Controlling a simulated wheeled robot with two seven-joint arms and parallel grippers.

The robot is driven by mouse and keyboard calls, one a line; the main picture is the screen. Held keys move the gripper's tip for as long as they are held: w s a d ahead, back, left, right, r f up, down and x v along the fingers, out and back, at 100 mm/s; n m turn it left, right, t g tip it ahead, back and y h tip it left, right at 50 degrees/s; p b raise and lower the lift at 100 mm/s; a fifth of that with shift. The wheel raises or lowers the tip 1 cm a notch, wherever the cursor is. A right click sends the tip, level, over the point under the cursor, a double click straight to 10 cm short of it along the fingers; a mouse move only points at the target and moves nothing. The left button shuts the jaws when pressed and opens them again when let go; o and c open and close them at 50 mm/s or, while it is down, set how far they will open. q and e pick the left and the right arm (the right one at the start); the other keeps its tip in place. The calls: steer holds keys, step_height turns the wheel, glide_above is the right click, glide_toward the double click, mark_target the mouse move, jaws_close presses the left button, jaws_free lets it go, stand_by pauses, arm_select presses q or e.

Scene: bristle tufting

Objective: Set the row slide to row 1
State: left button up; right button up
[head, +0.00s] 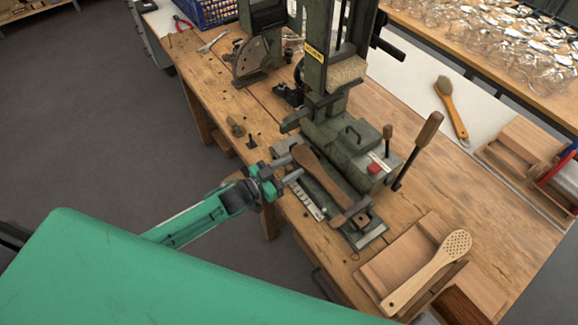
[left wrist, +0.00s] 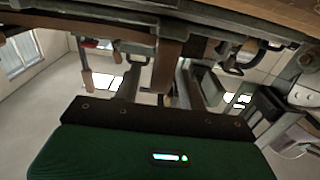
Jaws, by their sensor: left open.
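The green tufting machine (head: 345,145) stands on the wooden bench. At its front is a dark slide (head: 322,192) with a pale marked scale (head: 310,203) along its near side. A wooden brush body (head: 318,172) lies along the slide, toward a small clamp block (head: 361,219). My left gripper (head: 295,168) is open at the slide's left end, its two fingers pointing at it. In the left wrist view the fingers (left wrist: 160,85) are apart, with a brown bar (left wrist: 166,62) beyond and between them. I cannot tell whether they touch anything, or which row is set.
A lever with a wooden handle (head: 428,130) rises right of the machine. A wooden tray (head: 405,262) with a drilled brush (head: 432,268) lies at the front right. Another brush (head: 452,108) lies behind. Glass jars (head: 490,40) fill the back right.

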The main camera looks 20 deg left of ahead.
steer(key=shift+d, duration=0.25)
arm_select(q)
steer(key=shift+c, duration=0.6)
jaws_close()
steer(key=w+a, duration=0.1)
steer(key=w+a+b, duration=0.1)
steer(key=a, duration=0.1)
steer(key=shift+w+a, duration=0.1)
steer(key=shift+w, duration=0.2)
steer(key=shift+w+a, duration=0.25)
steer(key=shift+a, duration=0.05)
arm_select(e)
steer(key=shift+s+a+f, duration=0.1)
steer(key=shift+a+f, duration=0.05)
steer(key=shift+f, duration=0.4)
arm_select(q)
steer(key=shift+o, duration=0.6)
jaws_free()
steer(key=shift+s, duration=0.1)
